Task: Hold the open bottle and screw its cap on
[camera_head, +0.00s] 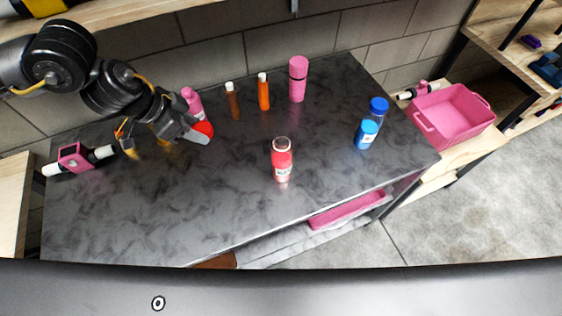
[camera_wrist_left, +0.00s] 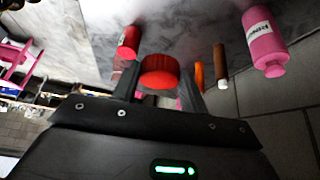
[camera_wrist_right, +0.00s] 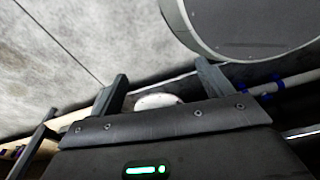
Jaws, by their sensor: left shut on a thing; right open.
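The open red bottle (camera_head: 282,162) stands upright near the middle of the dark table, its mouth uncovered. It also shows in the left wrist view (camera_wrist_left: 129,42), beyond the fingers. My left gripper (camera_head: 200,133) is shut on a round red cap (camera_head: 204,128), held over the table left of the bottle and apart from it. In the left wrist view the cap (camera_wrist_left: 160,72) sits between the fingertips. My right gripper (camera_wrist_right: 160,88) shows only in its own wrist view; it is open and empty, away from the bottle.
A pink bottle (camera_head: 192,102), a brown bottle (camera_head: 233,102), an orange bottle (camera_head: 263,92) and a tall pink bottle (camera_head: 298,80) stand along the back. Blue bottles (camera_head: 367,135) stand at the right. A pink crate (camera_head: 452,122) is beyond the right edge. The table's front is clear.

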